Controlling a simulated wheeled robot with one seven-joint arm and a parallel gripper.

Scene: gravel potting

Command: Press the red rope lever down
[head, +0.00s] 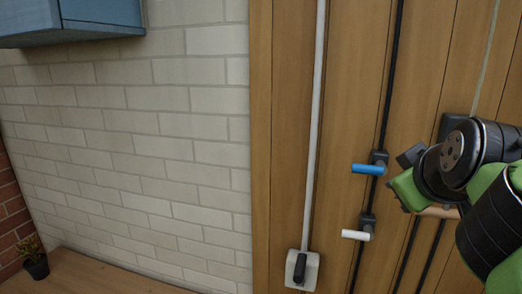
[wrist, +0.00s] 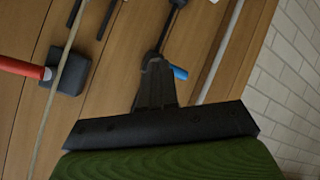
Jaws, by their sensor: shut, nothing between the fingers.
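The red lever (wrist: 22,68) shows in the wrist view at the left edge. It is a red bar sticking out of a dark mount (wrist: 68,74) on the wooden panel, with a pale rope running past it. My gripper (wrist: 155,65) is shut and empty in the wrist view, to the right of the lever and apart from it. In the head view, my green and black arm is at the right and hides the red lever.
A blue lever (head: 367,169), a white lever (head: 355,235) and a tan lever (head: 440,212) sit on the wooden panel (head: 345,70). A white box with a black handle (head: 299,266) is low on it. A brick wall (head: 150,140) and a potted plant (head: 35,262) are left.

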